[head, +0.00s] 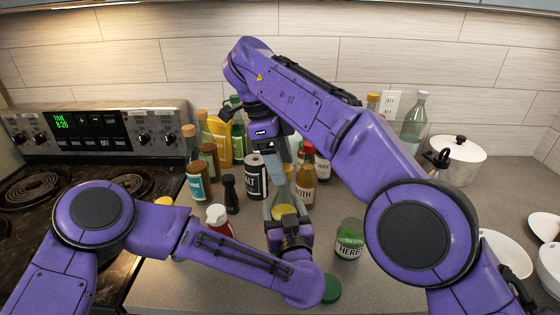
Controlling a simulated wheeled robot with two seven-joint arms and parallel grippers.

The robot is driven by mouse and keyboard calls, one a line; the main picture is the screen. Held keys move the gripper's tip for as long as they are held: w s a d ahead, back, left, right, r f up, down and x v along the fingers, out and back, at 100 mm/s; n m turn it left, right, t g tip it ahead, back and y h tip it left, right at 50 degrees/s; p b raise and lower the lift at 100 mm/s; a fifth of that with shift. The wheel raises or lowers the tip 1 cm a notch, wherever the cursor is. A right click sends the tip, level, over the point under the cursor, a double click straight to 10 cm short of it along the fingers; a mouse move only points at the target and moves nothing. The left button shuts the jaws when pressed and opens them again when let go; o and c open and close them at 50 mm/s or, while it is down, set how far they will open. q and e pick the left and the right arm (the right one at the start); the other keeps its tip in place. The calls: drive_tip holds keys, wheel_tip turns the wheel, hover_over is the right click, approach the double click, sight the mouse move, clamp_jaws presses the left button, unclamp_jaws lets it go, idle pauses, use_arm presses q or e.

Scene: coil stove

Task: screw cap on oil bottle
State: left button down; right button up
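A clear glass bottle with yellow oil (284,194) stands near the middle of the head view, partly hidden by both of my grippers. My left gripper (284,212) comes from below, its fingers on either side of the bottle's lower part, and looks shut on it. My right gripper (288,158) points down from above, at the bottle's neck and top. Its fingertips are small and overlap the bottle, so I cannot tell whether they are open or shut. I cannot make out a cap on or between its fingers.
A salt can (255,178), a broth bottle (305,186), a pepper mill (231,195) and several other bottles crowd around. A herbs jar (349,242) and a green lid (332,289) are in front. A white pot (459,162) stands right; the stove (130,180) is left.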

drive_tip(key=r+y, duration=0.1)
drive_tip(key=r, duration=0.1)
drive_tip(key=r+n+y, duration=0.1)
drive_tip(key=r, duration=0.2)
drive_tip(key=d+r+n+y, duration=0.1)
drive_tip(key=r, duration=0.1)
drive_tip(key=shift+s+r+t, duration=0.1)
drive_tip(key=shift+r+t, duration=0.2)
drive_tip(key=shift+c, duration=0.3)
drive_tip(key=shift+a, duration=0.1)
drive_tip(key=shift+f, duration=0.55)
wheel_tip(320, 180, down, 7)
